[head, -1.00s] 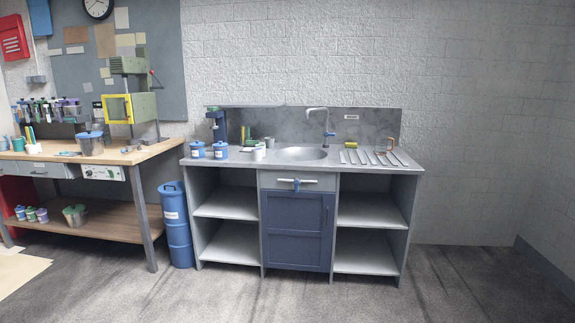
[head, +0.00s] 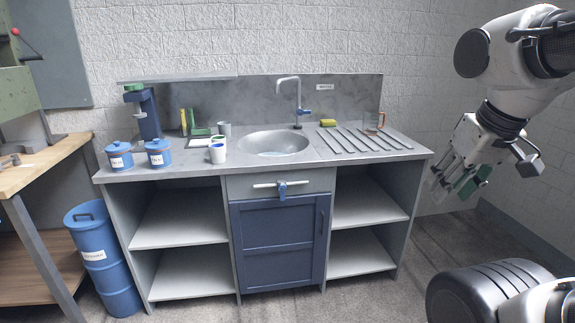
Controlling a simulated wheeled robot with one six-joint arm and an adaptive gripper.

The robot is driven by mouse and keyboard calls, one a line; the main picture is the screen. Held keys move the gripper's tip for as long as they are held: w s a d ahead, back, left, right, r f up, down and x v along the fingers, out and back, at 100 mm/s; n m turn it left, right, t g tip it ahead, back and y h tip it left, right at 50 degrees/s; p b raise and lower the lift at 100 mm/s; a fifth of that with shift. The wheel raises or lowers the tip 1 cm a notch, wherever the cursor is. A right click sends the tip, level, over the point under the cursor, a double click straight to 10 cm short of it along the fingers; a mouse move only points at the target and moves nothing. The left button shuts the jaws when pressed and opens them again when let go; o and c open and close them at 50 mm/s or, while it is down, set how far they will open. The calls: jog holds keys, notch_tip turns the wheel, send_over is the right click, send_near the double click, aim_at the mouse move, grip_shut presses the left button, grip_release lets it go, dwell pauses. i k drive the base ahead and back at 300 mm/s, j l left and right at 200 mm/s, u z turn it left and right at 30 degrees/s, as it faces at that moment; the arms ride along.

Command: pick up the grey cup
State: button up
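A small grey cup (head: 224,129) stands upright on the counter, left of the sink and near the back panel. A white cup (head: 217,153) with a blue band stands in front of it, and a green-topped item lies beside it, so its lower part is partly hidden. My gripper (head: 455,186) is at the right of the head view, beyond the counter's right end and well away from the cup. It points down and left. Its fingers appear spread, with nothing seen between them.
The counter (head: 180,165) holds a sink (head: 273,143) with a tap (head: 294,100), metal drain bars, a yellow sponge (head: 328,123) and a glass (head: 374,122). Two lidded blue tins (head: 158,152) stand at the left. A blue bin (head: 103,262) stands on the floor.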

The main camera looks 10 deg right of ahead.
aim_at(224, 128)
jog(key=i+j, duration=0.25)
jog(key=i, duration=0.2)
jog(key=i+j, duration=0.25)
jog(key=i, duration=0.2)
jog(key=i+j, duration=0.25)
jog(key=i, duration=0.2)
jog(key=i+j, duration=0.25)
jog(key=i, duration=0.2)
jog(key=i+j, duration=0.45)
jog(key=k+j+u, duration=0.05)
jog(key=j, duration=0.05)
